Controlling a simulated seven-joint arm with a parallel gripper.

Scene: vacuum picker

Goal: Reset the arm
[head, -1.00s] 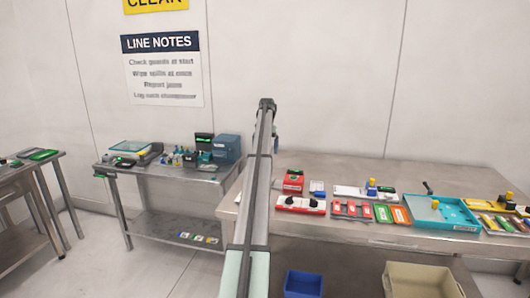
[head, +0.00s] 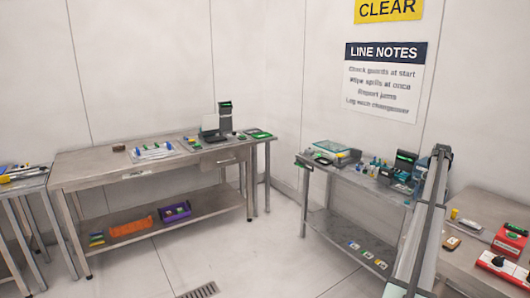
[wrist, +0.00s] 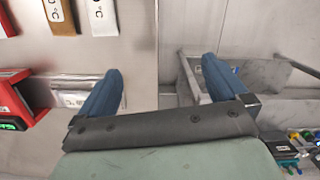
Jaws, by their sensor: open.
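My gripper (wrist: 163,80) is open in the wrist view, its two blue fingers spread apart with nothing between them. Behind the gap are a steel table edge and grey surfaces. In the head view my arm rises at the right side of the picture, in front of the right-hand table (head: 458,262). The fingers cannot be made out there.
A red device (head: 500,266) and small parts lie on the right table. A smaller bench (head: 345,180) with equipment stands left of my arm. A long bench (head: 105,165) holds a tray and a screen device. Floor between benches is clear, with a drain (head: 198,291).

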